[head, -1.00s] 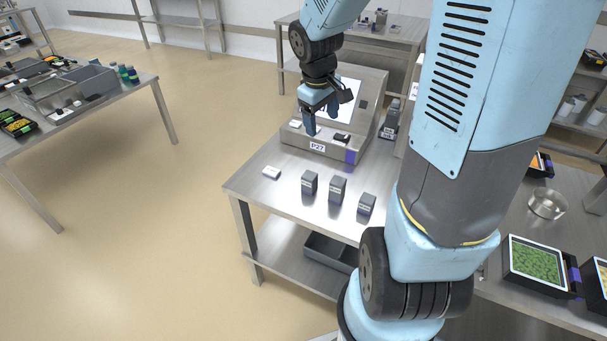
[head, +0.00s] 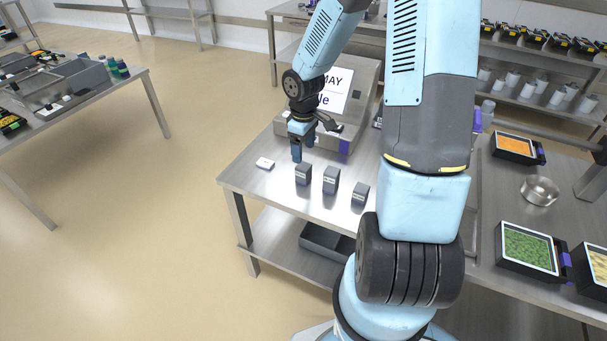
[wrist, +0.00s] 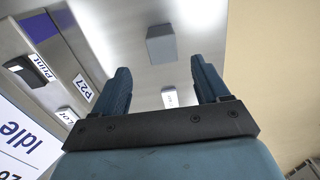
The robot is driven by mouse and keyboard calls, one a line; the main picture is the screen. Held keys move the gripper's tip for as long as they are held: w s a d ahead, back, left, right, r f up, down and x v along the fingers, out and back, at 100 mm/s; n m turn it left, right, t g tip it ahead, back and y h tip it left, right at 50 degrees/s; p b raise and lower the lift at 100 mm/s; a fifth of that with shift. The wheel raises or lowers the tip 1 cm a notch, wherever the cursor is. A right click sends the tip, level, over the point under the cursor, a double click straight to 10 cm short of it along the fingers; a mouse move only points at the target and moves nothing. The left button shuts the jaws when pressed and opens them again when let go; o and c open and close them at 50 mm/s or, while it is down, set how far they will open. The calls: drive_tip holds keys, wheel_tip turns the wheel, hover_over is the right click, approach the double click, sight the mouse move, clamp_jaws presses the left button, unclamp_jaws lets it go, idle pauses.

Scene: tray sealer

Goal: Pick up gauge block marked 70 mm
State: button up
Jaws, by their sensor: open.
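Three dark grey gauge blocks stand upright in a row on the steel table: a left one (head: 303,175), a middle, taller-looking one (head: 331,181) and a right one (head: 360,194). Their labels are too small to read, so I cannot tell which is 70 mm. My gripper (head: 300,154) is open and empty, pointing down just behind the left block. In the wrist view one grey block (wrist: 168,46) lies beyond the open fingertips (wrist: 162,82), apart from them; I cannot tell which block it is.
A labelling machine (head: 340,90) with an "Idle" screen stands behind the blocks. A small white object (head: 265,163) lies left of them, near the steel table's (head: 250,185) left edge. A grey bin (head: 325,241) sits on the lower shelf. Food trays (head: 527,250) stand on the right.

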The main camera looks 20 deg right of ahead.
sight(303, 174)
drive_tip(key=f, duration=1.1)
drive_tip(key=shift+s+a, duration=0.1)
drive_tip(key=shift+s, duration=0.1)
drive_tip(key=shift+r, duration=0.1)
drive_tip(key=c, duration=1.2)
